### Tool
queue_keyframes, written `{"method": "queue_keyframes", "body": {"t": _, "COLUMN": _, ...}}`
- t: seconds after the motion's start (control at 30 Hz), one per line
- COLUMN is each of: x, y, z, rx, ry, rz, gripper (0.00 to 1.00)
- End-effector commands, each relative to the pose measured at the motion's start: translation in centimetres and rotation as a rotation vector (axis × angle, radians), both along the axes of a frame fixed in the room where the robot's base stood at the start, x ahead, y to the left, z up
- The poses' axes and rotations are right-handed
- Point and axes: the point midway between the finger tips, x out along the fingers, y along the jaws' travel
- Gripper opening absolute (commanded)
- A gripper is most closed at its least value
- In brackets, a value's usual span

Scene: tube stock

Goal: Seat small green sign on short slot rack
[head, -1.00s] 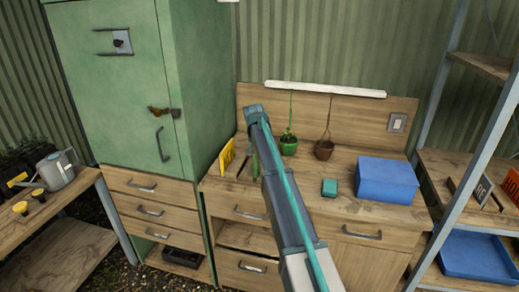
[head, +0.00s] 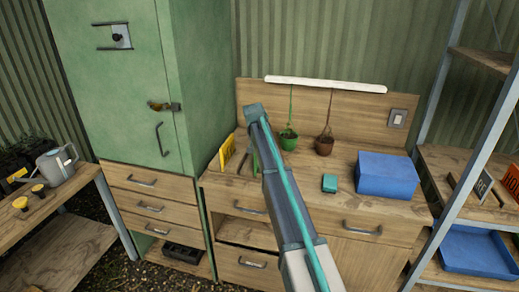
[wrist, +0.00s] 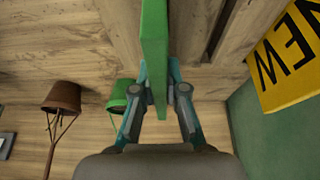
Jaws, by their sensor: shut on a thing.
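The small green sign (wrist: 154,45) is a thin upright panel seen nearly edge-on in the wrist view. My gripper (wrist: 158,92) is shut on it, with a finger on each side. To its right, a wooden piece with a dark slot (wrist: 221,30) looks like the short slot rack; the sign is beside this slot, not in line with it. I cannot tell the sign's height above the wood. In the head view my arm hides most of the sign and rack.
A yellow NEW sign (wrist: 287,58) stands to the right in the wrist view and left of my gripper in the head view (head: 227,152). A green pot (head: 288,140) and a brown pot (head: 324,145) hang behind. A blue box (head: 387,174) and a teal block (head: 330,183) sit on the bench.

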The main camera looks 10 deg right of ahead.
Motion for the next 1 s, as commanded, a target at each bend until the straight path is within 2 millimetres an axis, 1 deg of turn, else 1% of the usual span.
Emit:
{"method": "queue_keyframes", "body": {"t": 0.2, "x": 0.0, "y": 0.0, "z": -0.3, "rx": 0.000, "ry": -0.001, "rz": 0.000, "gripper": 0.00}}
{"method": "queue_keyframes", "body": {"t": 0.23, "x": 0.0, "y": 0.0, "z": -0.3, "rx": 0.000, "ry": -0.001, "rz": 0.000, "gripper": 0.15}}
{"method": "queue_keyframes", "body": {"t": 0.3, "x": 0.0, "y": 0.0, "z": -0.3, "rx": 0.000, "ry": -0.001, "rz": 0.000, "gripper": 0.27}}
{"method": "queue_keyframes", "body": {"t": 0.4, "x": 0.0, "y": 0.0, "z": -0.3, "rx": 0.000, "ry": 0.000, "rz": 0.000, "gripper": 0.41}}
{"method": "queue_keyframes", "body": {"t": 0.63, "x": 0.0, "y": 0.0, "z": -0.3, "rx": 0.000, "ry": 0.000, "rz": 0.000, "gripper": 0.41}}
{"method": "queue_keyframes", "body": {"t": 0.77, "x": -0.1, "y": 0.1, "z": 0.0, "rx": 0.000, "ry": 0.000, "rz": 0.000, "gripper": 0.41}}
{"method": "queue_keyframes", "body": {"t": 0.87, "x": -0.4, "y": 0.2, "z": 0.8, "rx": 0.000, "ry": 0.000, "rz": 0.000, "gripper": 0.41}}
{"method": "queue_keyframes", "body": {"t": 1.0, "x": -1.2, "y": 0.5, "z": 2.8, "rx": 0.000, "ry": -0.002, "rz": 0.000, "gripper": 0.41}}
